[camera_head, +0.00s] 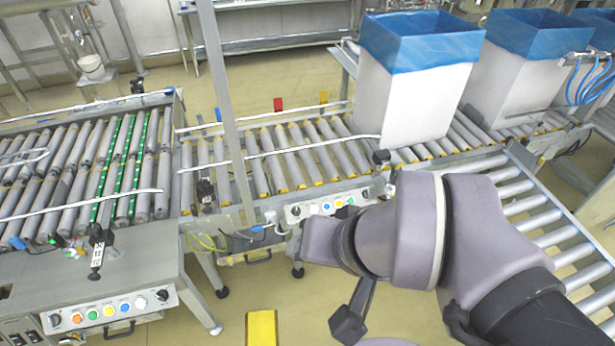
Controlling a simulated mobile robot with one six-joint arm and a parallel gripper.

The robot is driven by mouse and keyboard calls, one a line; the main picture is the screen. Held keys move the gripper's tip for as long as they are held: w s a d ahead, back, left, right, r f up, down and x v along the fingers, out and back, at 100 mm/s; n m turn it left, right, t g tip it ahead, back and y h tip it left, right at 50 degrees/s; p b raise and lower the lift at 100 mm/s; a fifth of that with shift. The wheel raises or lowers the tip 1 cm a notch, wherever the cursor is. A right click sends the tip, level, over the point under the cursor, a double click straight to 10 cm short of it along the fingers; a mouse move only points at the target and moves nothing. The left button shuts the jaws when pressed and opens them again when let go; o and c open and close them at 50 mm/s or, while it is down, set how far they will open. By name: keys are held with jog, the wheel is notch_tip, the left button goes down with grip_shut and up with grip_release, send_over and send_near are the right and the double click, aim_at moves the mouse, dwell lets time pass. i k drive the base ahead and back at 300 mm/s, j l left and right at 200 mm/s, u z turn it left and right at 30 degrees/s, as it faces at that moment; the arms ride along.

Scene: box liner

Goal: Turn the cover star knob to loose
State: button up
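My arm (415,232), purple-grey with pale rings, reaches in from the lower right to the middle. No gripper fingers can be made out at its end. Several black knobs show, and I cannot tell for sure which is the cover star knob. One black knob (101,236) stands on the left conveyor's front edge, above a white label too small to read. Others sit at the left conveyor's back corner (137,86), on the middle conveyor's front rail (205,187) and below the front lined box (380,157). My arm touches none of the two on the left.
Roller conveyors (185,205) run across the view. White boxes with blue liners (412,100) stand at the right. A button panel (112,312) is at lower left, another (327,206) near my arm. A dark hexagonal head (348,325) hangs below my arm. Floor (265,290) is open between.

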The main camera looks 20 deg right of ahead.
aim_at(202, 184)
jog(key=i+j, duration=0.2)
jog(key=i, duration=0.3)
jog(key=i+j, duration=0.25)
jog(key=i, duration=0.25)
jog(key=u, duration=0.05)
